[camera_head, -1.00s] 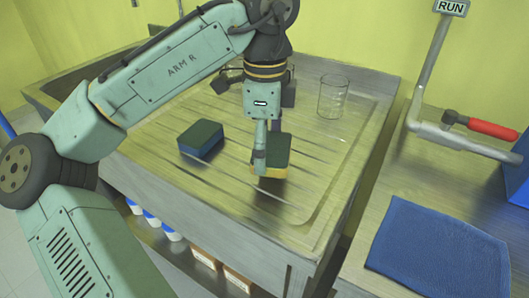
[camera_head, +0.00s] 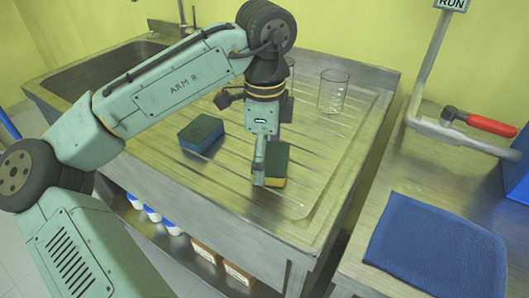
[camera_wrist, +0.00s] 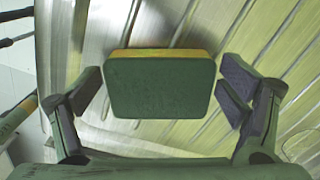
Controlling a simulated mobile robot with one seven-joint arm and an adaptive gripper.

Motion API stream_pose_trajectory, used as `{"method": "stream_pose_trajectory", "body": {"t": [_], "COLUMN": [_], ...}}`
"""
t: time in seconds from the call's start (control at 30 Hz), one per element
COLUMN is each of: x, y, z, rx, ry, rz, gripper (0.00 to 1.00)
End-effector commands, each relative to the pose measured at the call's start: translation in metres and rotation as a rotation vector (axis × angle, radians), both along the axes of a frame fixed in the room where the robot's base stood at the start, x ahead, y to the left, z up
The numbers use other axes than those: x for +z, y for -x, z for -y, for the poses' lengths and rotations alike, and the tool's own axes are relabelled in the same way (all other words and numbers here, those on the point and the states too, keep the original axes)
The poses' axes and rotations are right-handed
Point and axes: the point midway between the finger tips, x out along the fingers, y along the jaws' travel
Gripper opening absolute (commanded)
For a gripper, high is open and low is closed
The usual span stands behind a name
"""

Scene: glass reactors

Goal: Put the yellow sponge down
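The yellow sponge (camera_head: 276,182), with a dark green top, rests flat on the grooved steel drainboard (camera_head: 225,185). My gripper (camera_head: 266,168) is low around it, one finger on its left side in the head view. In the wrist view the sponge (camera_wrist: 160,88) lies between the two open fingers of my gripper (camera_wrist: 160,92), with a visible gap on each side. The far finger is hidden in the head view.
A blue sponge with a green top (camera_head: 201,134) lies to the left. A glass beaker (camera_head: 333,92) stands behind right, and another glass shows partly behind my arm. The sink basin (camera_head: 105,75) is at back left. A blue cloth (camera_head: 437,248) lies on the right bench.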

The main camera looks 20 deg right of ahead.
Motion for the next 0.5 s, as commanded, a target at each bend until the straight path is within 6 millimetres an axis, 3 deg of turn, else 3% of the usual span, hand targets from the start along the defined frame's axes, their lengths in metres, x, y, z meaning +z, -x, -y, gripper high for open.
{"method": "stream_pose_trajectory", "body": {"t": [0.5], "x": [0.0068], "y": [-0.0003], "z": [0.0002], "rx": [0.001], "ry": [0.0], "rz": [0.002], "gripper": [0.98]}}
